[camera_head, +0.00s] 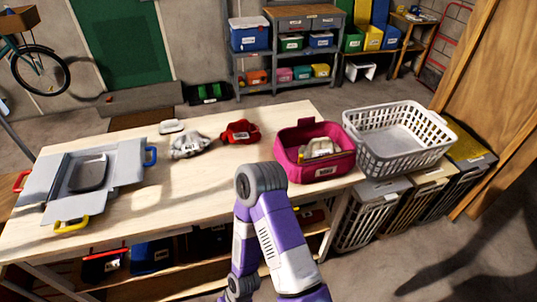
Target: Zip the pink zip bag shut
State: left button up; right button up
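The pink zip bag (340,168) stands on the right part of the light wooden table (215,205). Its top is open, and a beige and grey item (320,148) shows inside. A pink flap or handle stands up at its back edge. The zip and its slider are too small to tell. A purple and white arm of mine rises in front of the table, just left of the bag and apart from it in the picture. Neither of my grippers shows in the head view.
A white basket (400,150) is right of the bag. A red item (240,131), a grey crumpled item (190,146) and a small white item (171,126) lie left of it. A grey open-flapped container (125,172) is at far left. The table's front middle is clear.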

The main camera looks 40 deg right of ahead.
aim_at(300, 160)
jog(key=u, duration=0.05)
jog(key=k, duration=0.95)
jog(key=z, duration=0.9)
jog(key=i, duration=0.4)
jog(key=z, duration=0.1)
